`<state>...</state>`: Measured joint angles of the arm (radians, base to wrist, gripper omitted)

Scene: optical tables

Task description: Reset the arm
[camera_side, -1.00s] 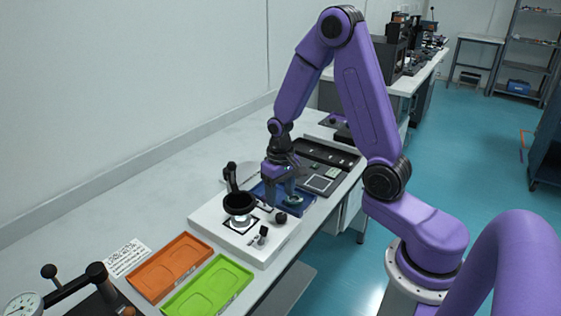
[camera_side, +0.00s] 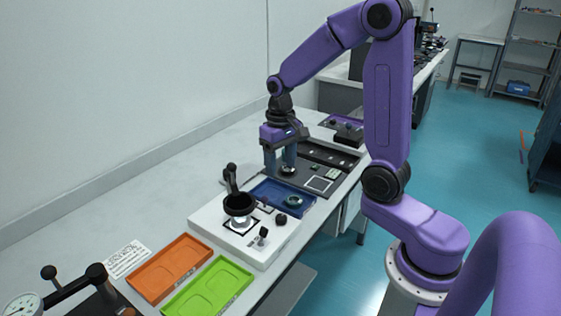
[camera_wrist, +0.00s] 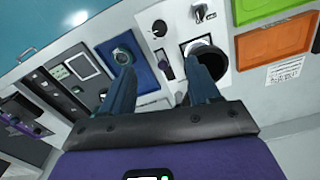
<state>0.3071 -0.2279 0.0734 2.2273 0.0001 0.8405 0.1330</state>
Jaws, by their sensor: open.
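My gripper (camera_side: 280,165) hangs from my purple arm above the back edge of the blue tray (camera_side: 268,188) and the front of the dark panel. Its two blue-grey fingers point down, stand apart and hold nothing. In the wrist view my gripper (camera_wrist: 163,90) shows its open fingers, with the blue tray (camera_wrist: 142,72) behind the gap between them. A small round metal part (camera_side: 294,201) lies in the blue tray. My arm is raised and bent at the elbow.
A white instrument base (camera_side: 262,248) with a black cup (camera_side: 238,204) stands in front of the blue tray. Orange (camera_side: 168,267) and green (camera_side: 210,291) trays lie nearer. A dial gauge (camera_side: 22,304) is at the near left corner. The wall runs along the table's left side.

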